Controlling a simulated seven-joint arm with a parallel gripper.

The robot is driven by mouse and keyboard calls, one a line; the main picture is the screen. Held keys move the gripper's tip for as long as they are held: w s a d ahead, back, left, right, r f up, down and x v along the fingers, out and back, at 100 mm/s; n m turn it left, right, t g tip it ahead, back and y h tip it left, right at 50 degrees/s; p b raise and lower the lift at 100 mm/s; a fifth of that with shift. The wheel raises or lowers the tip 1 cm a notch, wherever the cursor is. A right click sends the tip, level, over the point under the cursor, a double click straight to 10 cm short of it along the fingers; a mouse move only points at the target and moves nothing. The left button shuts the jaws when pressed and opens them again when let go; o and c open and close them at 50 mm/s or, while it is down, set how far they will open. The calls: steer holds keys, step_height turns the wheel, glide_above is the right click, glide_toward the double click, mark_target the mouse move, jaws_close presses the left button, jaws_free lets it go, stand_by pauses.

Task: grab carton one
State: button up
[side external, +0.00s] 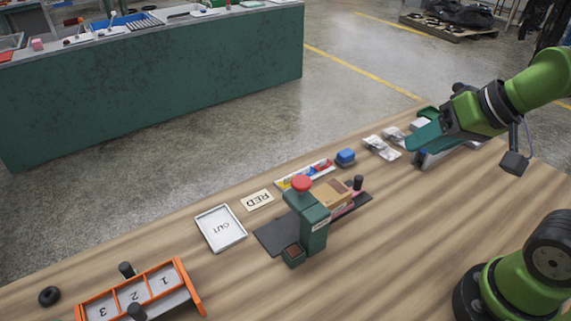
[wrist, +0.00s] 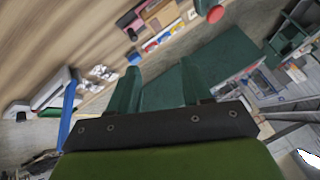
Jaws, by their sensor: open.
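A brown carton (side external: 335,192) sits on a dark fixture, partly behind the fixture's green post (side external: 315,230); I cannot read a number on it. It also shows small near the top of the wrist view (wrist: 158,12). My gripper (side external: 418,140) is at the right, above the far right of the table, well away from the carton. In the wrist view my gripper (wrist: 160,88) has its two green fingers apart with nothing between them. An orange rack (side external: 140,290) at the front left has slots numbered 1, 2 and 3, which look empty.
A red button (side external: 302,183) tops the post. White packets (side external: 381,147) and a bin (side external: 450,152) lie near my gripper. The front middle is clear.

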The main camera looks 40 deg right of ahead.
stand_by(0.4)
steer(key=o, duration=0.8)
steer(key=shift+o, duration=0.2)
